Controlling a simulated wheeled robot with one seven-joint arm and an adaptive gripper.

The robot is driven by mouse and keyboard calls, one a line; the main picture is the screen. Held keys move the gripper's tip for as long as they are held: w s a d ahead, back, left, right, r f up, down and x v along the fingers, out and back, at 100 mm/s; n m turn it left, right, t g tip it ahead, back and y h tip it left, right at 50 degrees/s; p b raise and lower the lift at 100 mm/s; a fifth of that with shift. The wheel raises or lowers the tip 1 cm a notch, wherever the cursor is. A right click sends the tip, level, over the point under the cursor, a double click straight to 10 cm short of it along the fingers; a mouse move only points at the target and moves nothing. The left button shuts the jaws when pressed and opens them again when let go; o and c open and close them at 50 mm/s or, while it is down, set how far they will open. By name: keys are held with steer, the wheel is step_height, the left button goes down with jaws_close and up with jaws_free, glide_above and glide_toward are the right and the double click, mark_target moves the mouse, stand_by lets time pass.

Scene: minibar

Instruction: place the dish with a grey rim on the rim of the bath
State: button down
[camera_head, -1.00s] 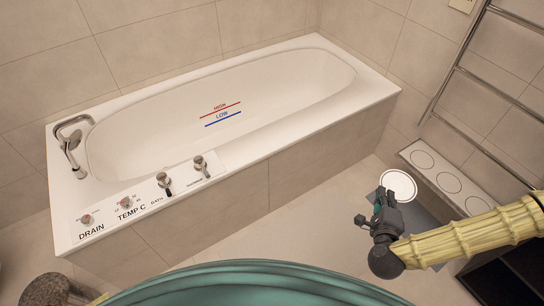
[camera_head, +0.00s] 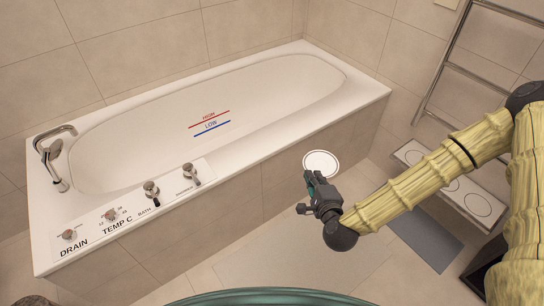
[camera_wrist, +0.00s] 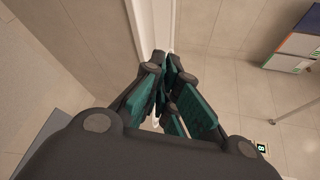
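The white round dish with a grey rim (camera_head: 321,161) is in my gripper (camera_head: 311,182), held at its near edge and roughly level in the head view. It appears in front of the bath's tiled side, and its exact height cannot be told. The bath's white rim (camera_head: 300,128) runs just behind and to the left of the dish, with a visible gap. In the wrist view my gripper's fingers (camera_wrist: 171,68) are close together and hide most of the dish. A white strip, probably the bath rim (camera_wrist: 161,25), shows beyond them.
Bath taps (camera_head: 151,190) and a hand shower (camera_head: 53,155) stand on the rim's left end. The front rim right of the taps is clear. At right are a ledge (camera_head: 453,181) with several round white tops, a towel rail (camera_head: 470,72) and a grey mat (camera_head: 428,242).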

steer(key=w+a+f+n+g+y+b, duration=0.25)
steer(key=a+f+n+y+b, duration=0.35)
steer(key=a+b, duration=0.55)
steer(key=shift+m+g, duration=0.25)
steer(key=shift+m, duration=0.15)
steer(key=shift+w+a+f+b, duration=0.15)
steer(key=shift+w+f+b, duration=0.75)
steer(key=shift+w, duration=1.85)
steer(key=shift+w+a+f+b, duration=0.15)
steer(key=shift+w+f+b, duration=0.8)
steer(key=shift+w, duration=1.8)
steer(key=shift+w+a+f+b, duration=0.15)
steer(key=shift+w+f+b, duration=0.75)
steer(key=shift+w, duration=1.85)
steer(key=shift+f, duration=0.15)
steer(key=shift+f, duration=0.15)
steer(key=c, duration=1.6)
jaws_free()
steer(key=shift+c, duration=0.2)
steer(key=p+v, duration=0.2)
steer(key=v, duration=1)
